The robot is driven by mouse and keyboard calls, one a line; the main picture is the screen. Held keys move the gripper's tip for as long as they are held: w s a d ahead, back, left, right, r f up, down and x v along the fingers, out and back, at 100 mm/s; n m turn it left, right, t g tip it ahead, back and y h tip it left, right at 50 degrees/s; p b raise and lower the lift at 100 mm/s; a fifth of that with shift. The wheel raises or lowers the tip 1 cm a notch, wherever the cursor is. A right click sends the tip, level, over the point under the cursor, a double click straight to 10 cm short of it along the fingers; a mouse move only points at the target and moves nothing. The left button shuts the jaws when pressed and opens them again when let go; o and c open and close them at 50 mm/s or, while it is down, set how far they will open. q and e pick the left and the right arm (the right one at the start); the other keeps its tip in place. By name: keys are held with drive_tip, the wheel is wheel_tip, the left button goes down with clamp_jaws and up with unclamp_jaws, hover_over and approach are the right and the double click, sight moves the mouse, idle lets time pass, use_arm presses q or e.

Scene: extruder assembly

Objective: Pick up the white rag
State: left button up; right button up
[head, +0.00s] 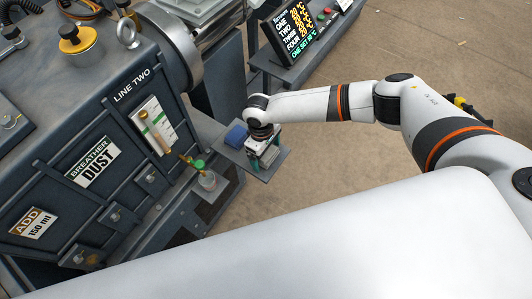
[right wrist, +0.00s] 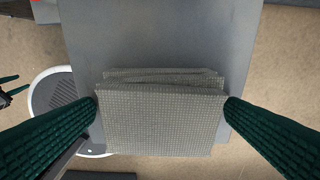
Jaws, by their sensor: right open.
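The white rag (right wrist: 162,118) is a folded, woven cloth that looks pale grey in the right wrist view. It lies on a small grey shelf (right wrist: 160,40). My right gripper (right wrist: 162,102) is open, with one dark green finger on each side of the rag. Both fingertips are close to the rag's side edges; I cannot tell whether they touch. In the head view, my right gripper (head: 264,152) points down over the same shelf (head: 270,172) and hides most of the rag.
A blue folded cloth (head: 237,135) lies on the shelf left of my right gripper. A display panel (head: 300,30) stands behind. Open floor (head: 330,160) lies to the right.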

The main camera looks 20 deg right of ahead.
drive_tip(key=shift+c, duration=0.4)
drive_tip(key=c, duration=1)
drive_tip(key=shift+o, duration=0.2)
wheel_tip(320, 180, up, 10)
drive_tip(key=shift+r+p, duration=0.1)
drive_tip(key=shift+p, duration=0.35)
